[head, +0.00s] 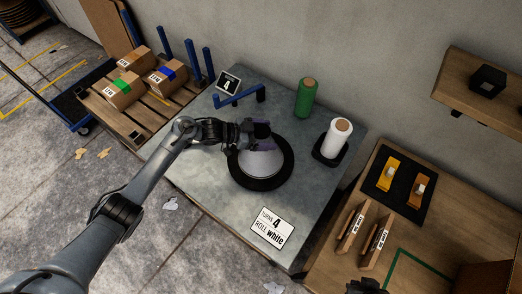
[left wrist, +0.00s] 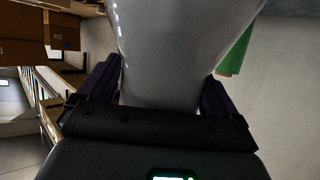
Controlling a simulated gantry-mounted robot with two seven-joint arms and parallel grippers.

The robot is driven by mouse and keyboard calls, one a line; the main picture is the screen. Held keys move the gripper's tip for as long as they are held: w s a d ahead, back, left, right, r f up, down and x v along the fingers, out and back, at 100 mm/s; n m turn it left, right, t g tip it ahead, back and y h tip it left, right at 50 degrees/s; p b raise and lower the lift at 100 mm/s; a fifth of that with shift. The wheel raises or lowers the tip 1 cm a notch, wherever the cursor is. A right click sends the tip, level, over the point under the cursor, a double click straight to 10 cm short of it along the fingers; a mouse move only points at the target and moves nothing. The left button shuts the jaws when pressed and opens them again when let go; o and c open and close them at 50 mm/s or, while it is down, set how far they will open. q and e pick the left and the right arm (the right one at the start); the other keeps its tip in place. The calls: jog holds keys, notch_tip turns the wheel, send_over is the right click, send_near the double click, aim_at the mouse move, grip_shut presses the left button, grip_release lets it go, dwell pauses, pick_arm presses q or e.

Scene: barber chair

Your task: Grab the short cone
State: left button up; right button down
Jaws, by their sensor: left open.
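A pale grey-white cone (head: 262,163) stands on a round black disc (head: 240,178) on the grey metal table. My left gripper (head: 262,136) is at the upper part of the cone and covers its top in the head view. In the left wrist view the cone (left wrist: 180,50) fills the space between the two purple fingers of my left gripper (left wrist: 157,92), one on each side. The fingers are open, and I cannot tell whether they touch it. A dark shape (head: 366,286) at the bottom edge of the head view may be my right gripper; its fingers are not clear.
A green roll (head: 304,98) and a white roll (head: 337,138) stand right of the cone. A blue bracket (head: 240,97) and a card reading 4 (head: 228,84) are behind. A sign (head: 272,228) lies in front. Boxes sit on a pallet (head: 150,105) at left.

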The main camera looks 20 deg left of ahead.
pick_arm(q)
jog(key=c, duration=1.7)
grip_shut()
